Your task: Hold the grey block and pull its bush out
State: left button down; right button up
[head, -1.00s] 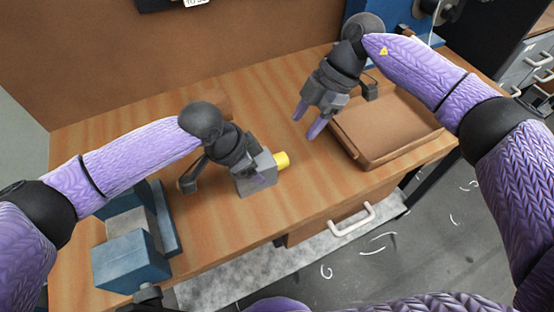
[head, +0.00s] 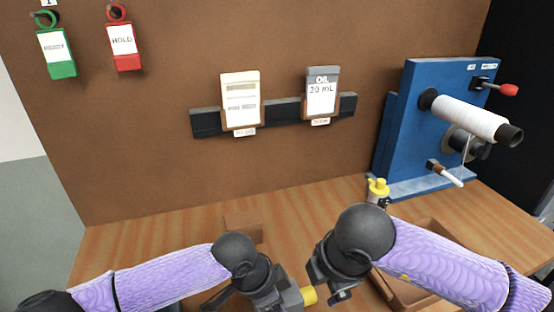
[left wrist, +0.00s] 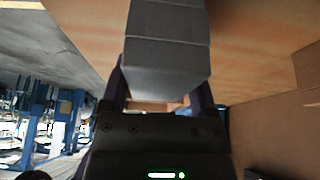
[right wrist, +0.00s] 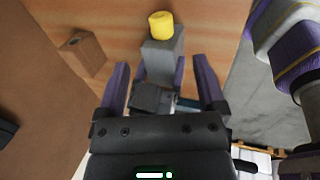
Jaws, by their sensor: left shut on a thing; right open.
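The grey block (head: 291,297) is at the bottom edge of the head view, with the yellow bush (head: 309,295) sticking out of its right side. My left gripper (head: 272,298) is shut on the block; in the left wrist view the block (left wrist: 165,60) sits between its fingers. My right gripper (head: 335,294) is close to the bush on its right. In the right wrist view its fingers (right wrist: 162,68) are open and empty, with the bush (right wrist: 160,25) and block (right wrist: 163,57) ahead of them. The bush is apart from the fingers.
A small wooden block (head: 242,227) stands on the table near the back board. A brown tray (head: 438,230) lies partly behind my right arm. A yellow-topped bottle (head: 377,192) and a blue machine (head: 408,130) with a white spool (head: 470,117) stand at the back right.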

aim_at(314, 291)
jog(key=x, duration=1)
jog(key=shift+w+f, duration=0.1)
jog(key=shift+f, duration=0.15)
jog(key=shift+c, duration=0.2)
grip_shut()
dwell(0.7)
